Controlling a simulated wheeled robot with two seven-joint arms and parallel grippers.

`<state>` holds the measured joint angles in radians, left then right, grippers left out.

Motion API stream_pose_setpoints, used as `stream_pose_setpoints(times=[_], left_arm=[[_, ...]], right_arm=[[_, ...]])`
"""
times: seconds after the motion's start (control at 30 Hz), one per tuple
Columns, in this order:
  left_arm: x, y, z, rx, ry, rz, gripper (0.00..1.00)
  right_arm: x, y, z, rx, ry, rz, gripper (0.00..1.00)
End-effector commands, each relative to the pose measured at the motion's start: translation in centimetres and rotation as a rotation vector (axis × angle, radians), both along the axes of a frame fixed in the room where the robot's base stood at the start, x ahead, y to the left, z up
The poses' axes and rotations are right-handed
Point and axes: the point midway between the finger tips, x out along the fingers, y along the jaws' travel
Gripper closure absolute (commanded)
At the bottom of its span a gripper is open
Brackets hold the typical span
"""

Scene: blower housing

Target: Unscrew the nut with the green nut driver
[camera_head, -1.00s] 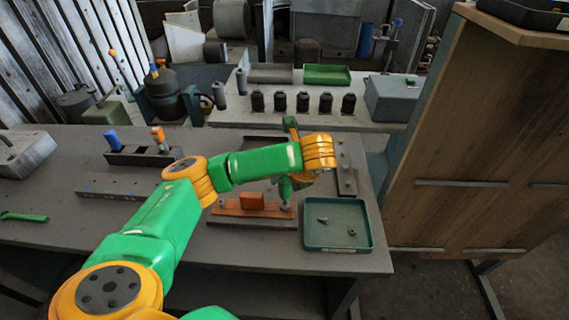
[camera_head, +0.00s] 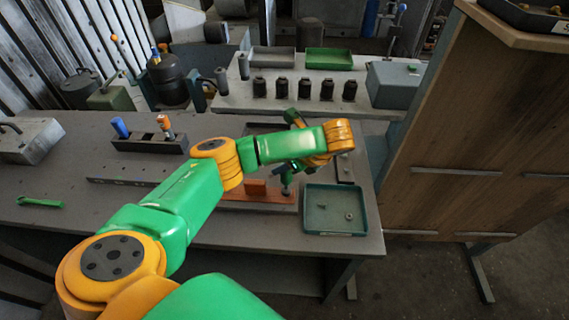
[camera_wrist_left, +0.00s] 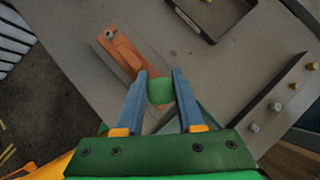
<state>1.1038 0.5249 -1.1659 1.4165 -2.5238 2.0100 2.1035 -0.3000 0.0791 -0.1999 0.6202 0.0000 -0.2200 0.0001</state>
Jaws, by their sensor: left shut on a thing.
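My left gripper (camera_wrist_left: 160,91) is shut on the green nut driver (camera_wrist_left: 161,90), whose rounded handle sits between the two blue fingers. In the head view, the driver (camera_head: 286,182) hangs upright below my wrist at the right end of the orange-red fixture plate (camera_head: 272,198). My arm hides part of the plate. The driver's tip and any nut under it are too small to make out. In the wrist view, the plate (camera_wrist_left: 124,58) runs away from the gripper, with a small metal fastener (camera_wrist_left: 110,33) at its far end. My right gripper is not in view.
A green-grey tray (camera_head: 335,234) right of the plate holds small metal parts (camera_head: 349,216). A dark rack (camera_head: 148,147) with blue and orange handles stands at the left back. A green tool (camera_head: 40,203) lies at the far left. The table front is mostly clear.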

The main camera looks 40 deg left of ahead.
Motion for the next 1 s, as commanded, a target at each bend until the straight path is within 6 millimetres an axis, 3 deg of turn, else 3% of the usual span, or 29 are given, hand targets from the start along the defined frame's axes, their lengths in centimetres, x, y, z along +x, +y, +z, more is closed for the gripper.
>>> stream_pose_setpoints(times=[0.43, 0.57, 0.8, 1.0], left_arm=[[0.0, 0.0, 2.8, 0.001, -0.001, -0.001, 1.00], [0.1, 0.0, 3.3, 0.000, -0.005, -0.002, 1.00], [0.1, 0.0, 7.0, 0.001, -0.006, -0.003, 1.00], [0.0, 0.0, 7.8, 0.000, -0.001, 0.000, 1.00]], right_arm=[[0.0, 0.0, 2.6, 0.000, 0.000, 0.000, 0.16], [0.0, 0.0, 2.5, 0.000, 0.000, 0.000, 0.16], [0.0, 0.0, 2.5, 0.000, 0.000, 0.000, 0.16], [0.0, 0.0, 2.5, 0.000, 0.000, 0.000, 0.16]])
